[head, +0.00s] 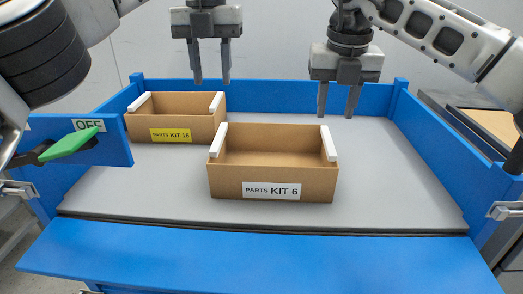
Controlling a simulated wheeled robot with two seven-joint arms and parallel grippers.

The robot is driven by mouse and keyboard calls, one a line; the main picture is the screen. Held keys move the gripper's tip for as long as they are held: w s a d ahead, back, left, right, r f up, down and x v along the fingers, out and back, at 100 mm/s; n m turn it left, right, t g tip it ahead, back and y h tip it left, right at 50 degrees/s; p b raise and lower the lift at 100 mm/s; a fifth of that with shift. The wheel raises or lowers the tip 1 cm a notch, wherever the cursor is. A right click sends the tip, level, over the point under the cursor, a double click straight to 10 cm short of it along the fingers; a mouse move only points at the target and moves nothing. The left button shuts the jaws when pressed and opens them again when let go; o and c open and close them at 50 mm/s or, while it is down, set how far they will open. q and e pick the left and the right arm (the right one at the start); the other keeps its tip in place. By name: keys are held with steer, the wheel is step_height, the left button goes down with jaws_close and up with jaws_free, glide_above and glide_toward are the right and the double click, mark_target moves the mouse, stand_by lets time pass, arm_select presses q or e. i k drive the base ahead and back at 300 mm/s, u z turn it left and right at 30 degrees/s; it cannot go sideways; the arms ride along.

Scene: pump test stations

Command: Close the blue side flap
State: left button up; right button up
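A blue flap (260,262) hangs folded outward along the front edge of a blue-walled bin, tilted down toward me, leaving the front open. The bin's grey floor (400,190) is visible behind it. My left gripper (212,80) is open and empty, above the bin's back wall in the picture. My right gripper (339,113) is open and empty, fingers pointing down, over the back part of the bin. Both grippers are well apart from the flap.
Cardboard boxes labelled KIT 6 (272,191) and KIT 16 (172,136) stand inside. At left, a blue panel (117,150) carries a green lever (70,143) and an OFF label. Metal latches sit on the left (18,189) and right (505,210) sides. The right floor is clear.

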mark_target(181, 259)
steer(key=k, duration=1.5)
